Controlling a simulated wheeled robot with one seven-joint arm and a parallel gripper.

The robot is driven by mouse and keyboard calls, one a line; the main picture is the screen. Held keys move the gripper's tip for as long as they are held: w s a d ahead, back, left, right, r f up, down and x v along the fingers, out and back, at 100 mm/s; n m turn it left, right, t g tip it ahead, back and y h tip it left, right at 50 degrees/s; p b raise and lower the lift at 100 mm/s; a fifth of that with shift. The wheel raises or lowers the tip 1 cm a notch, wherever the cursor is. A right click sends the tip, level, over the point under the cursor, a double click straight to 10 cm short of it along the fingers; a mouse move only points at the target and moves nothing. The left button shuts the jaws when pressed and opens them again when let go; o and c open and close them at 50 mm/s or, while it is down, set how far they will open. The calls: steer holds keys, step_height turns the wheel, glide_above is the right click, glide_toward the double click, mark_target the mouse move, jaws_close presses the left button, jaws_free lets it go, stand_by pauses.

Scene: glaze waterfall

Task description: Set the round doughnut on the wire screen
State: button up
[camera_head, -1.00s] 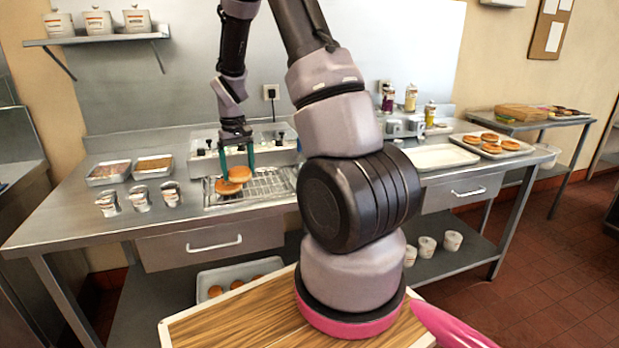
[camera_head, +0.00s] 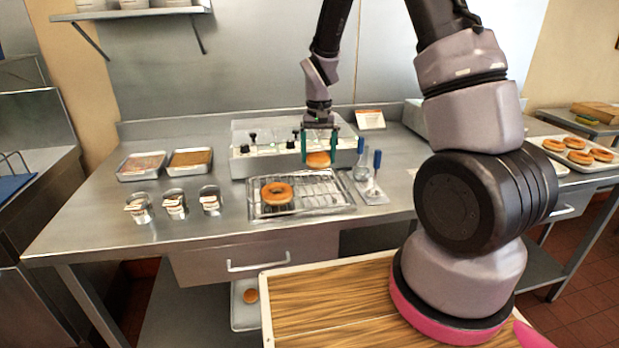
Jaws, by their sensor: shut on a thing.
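My gripper (camera_head: 319,152) has green fingers on either side of a round, golden-brown doughnut (camera_head: 318,160) and is shut on it. It holds the doughnut upright-armed from above, over the back right part of the wire screen (camera_head: 325,197). The held doughnut appears raised, with a gap in the picture between it and the ring doughnut. A ring doughnut (camera_head: 277,193) with a hole lies on the left part of the screen. The screen sits in a shallow metal tray on the steel counter.
A steel glazing unit (camera_head: 250,165) with black knobs stands behind the screen. Several labelled metal cups (camera_head: 175,205) and two filled trays (camera_head: 190,160) are to the left. A tray of doughnuts (camera_head: 575,150) is at far right.

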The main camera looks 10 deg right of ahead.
steer(key=shift+f, duration=3.35)
steer(key=o, duration=1.1)
steer(key=shift+f, duration=0.15)
step_height(320, 180, up, 12)
steer(key=shift+r, duration=0.25)
step_height(320, 180, up, 8)
steer(key=f+t, duration=0.1)
glide_above(317, 186)
steer(key=s+d, duration=0.2)
steer(key=s, duration=0.1)
steer(key=s+d+r+m+t+y, duration=0.1)
steer(key=s+d+r+t, duration=0.1)
steer(key=s+r, duration=0.6)
steer(key=s+d+r+t+y, duration=0.1)
steer(key=s+r+t, duration=0.3)
steer(key=s+r, duration=0.5)
steer(key=s, duration=0.3)
steer(key=shift+d+r, duration=0.15)
steer(key=shift+d, duration=0.15)
